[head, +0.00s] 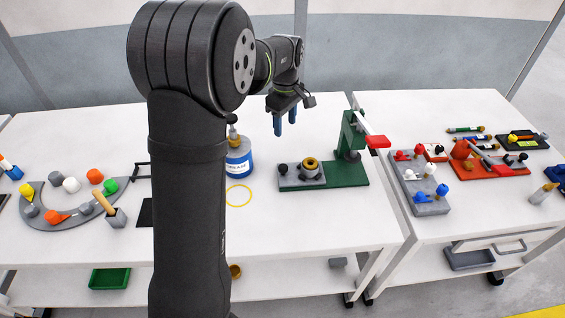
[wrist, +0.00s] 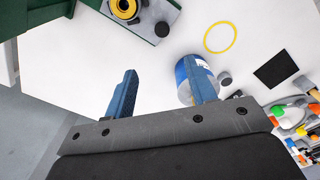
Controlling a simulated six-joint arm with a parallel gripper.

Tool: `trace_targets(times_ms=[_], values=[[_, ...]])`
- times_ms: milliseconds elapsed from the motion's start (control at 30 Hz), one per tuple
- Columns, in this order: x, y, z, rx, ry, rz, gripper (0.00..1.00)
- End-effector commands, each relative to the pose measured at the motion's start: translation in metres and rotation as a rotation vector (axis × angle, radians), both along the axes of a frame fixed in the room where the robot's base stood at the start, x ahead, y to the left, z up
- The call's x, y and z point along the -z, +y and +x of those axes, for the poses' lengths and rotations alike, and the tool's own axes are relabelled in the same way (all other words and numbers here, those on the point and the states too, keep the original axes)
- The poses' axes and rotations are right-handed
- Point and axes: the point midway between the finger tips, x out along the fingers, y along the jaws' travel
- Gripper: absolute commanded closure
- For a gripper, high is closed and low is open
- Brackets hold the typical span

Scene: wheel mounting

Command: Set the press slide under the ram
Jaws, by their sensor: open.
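The press (head: 352,136) has a green column on a green base and a red-ended lever at the top. The press slide (head: 288,184) is a grey plate at the left end of the base, left of the column. It carries a black knob (head: 283,168) and a dark part with a yellow ring (head: 311,166). My gripper (head: 285,134) is open and empty, in the air above and behind the slide. In the wrist view my gripper (wrist: 160,67) shows two blue fingers apart; the slide (wrist: 165,14) lies at the top edge, its far part cut off.
A blue-labelled can (head: 238,160) stands left of the slide, and in the wrist view it is partly behind a finger. A yellow circle (head: 238,196) marks the table. A curved grey tray (head: 60,220) with coloured parts lies left. The right table holds fixtures (head: 420,185).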

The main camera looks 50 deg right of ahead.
Motion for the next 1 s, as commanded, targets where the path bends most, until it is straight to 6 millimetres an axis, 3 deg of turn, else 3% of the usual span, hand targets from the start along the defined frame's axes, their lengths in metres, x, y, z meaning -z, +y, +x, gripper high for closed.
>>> trace_targets(times_ms=[267, 800, 1000], values=[[0.011, 0.004, 0.003, -0.093, 0.001, 0.004, 0.49], [0.123, 0.004, 0.003, -0.089, 0.002, 0.004, 0.49], [0.156, 0.004, 0.003, -0.089, 0.001, 0.003, 0.49]])
